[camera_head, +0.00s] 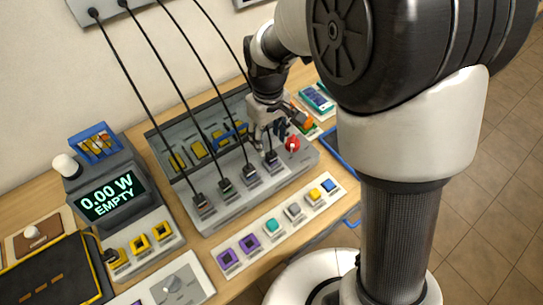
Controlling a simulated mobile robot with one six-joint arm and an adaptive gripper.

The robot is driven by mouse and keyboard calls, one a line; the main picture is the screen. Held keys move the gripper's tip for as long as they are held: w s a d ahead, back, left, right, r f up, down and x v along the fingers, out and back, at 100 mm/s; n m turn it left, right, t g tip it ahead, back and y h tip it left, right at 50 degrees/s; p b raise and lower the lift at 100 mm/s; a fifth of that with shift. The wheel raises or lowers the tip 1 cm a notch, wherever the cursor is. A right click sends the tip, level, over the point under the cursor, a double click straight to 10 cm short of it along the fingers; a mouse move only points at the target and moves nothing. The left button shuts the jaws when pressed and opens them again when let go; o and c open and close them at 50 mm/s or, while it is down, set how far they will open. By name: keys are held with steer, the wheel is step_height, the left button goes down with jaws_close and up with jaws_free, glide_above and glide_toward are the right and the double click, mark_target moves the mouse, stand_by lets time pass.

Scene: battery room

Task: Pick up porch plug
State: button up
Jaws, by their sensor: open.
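Several plugs on black cables stand in a row on a grey panel (215,215). They are a left plug (201,201), a second plug (225,187), a third plug (249,174) and a right plug (271,157). Their labels are too small to read, so I cannot tell which one is the porch plug. My gripper (265,142) is open, with its fingers pointing down just above and around the right plug. I cannot tell whether it touches that plug. The gripper partly hides the panel's right part.
A red knob (292,143) sits right of the gripper. Yellow parts (199,148) line the panel's back. The cables rise to a wall box (90,12). A display (111,196) reads "0.00 W EMPTY". A strip of coloured buttons (272,226) lies in front.

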mark_target(270, 153)
step_height(270, 153, down, 3)
steer(key=shift+r+b, duration=0.1)
steer(key=shift+b, duration=0.2)
steer(key=f+b, duration=0.1)
steer(key=f, duration=0.1)
steer(key=f+b, duration=0.1)
steer(key=f, duration=0.2)
steer(key=shift+s+d+f, duration=0.1)
steer(key=shift+d+f, duration=0.05)
steer(key=shift+d, duration=0.05)
steer(key=shift+c, duration=0.5)
steer(key=c, duration=1)
steer(key=shift+r, duration=0.25)
steer(key=shift+c, duration=0.2)
